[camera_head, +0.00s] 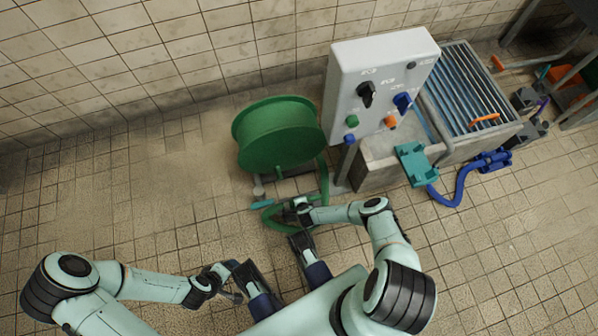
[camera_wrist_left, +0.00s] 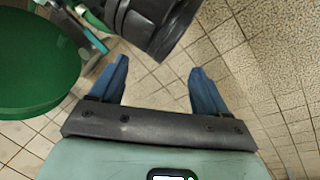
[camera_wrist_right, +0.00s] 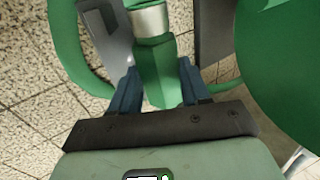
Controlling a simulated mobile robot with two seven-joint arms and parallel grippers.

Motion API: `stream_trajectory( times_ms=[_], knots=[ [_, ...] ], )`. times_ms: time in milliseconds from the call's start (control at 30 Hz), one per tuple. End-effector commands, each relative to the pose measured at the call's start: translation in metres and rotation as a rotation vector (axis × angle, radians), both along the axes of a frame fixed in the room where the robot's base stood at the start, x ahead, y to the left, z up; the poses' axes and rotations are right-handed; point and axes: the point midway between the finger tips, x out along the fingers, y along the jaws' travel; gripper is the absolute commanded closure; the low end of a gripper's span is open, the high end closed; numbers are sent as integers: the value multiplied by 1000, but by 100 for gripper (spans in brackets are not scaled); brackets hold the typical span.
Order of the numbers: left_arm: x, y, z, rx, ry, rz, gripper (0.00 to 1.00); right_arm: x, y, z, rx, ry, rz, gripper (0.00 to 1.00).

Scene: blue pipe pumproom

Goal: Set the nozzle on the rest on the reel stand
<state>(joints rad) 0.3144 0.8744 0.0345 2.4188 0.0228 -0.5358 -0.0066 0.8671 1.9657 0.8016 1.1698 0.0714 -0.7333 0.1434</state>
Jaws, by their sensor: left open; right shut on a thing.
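The green nozzle (camera_wrist_right: 158,75), with a silver collar at its upper end, is between the fingers of my right gripper (camera_wrist_right: 158,85) in the right wrist view. The right gripper (camera_head: 288,211) is shut on it, low in front of the green reel (camera_head: 278,135). In the head view my gripper and wrist largely hide the nozzle. A small teal bar (camera_head: 262,204) juts out at the foot of the reel stand; I cannot tell for sure that it is the rest. My left gripper (camera_wrist_left: 157,82) is open and empty, left of the right one in the head view.
A green hose (camera_head: 325,183) hangs from the reel and loops on the floor around my right gripper. A grey control box (camera_head: 376,85) and a trough with a grating (camera_head: 470,95) stand to the right. A blue hose (camera_head: 458,190) lies beside them. The tiled floor (camera_head: 130,200) at left is clear.

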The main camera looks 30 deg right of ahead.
Motion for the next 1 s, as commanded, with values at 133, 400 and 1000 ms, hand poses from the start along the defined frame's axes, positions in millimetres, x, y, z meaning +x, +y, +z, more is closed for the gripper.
stream_trajectory(
  times_ms=[133,400,1000],
  knots=[
    [11,6,-10,14,-29,12,24,0,0,-11,1,0,-2,98],
    [32,16,-25,41,-81,34,24,0,0,-28,-1,0,2,98],
    [16,28,-61,57,-17,51,24,0,0,-56,1,0,1,98]
  ],
)
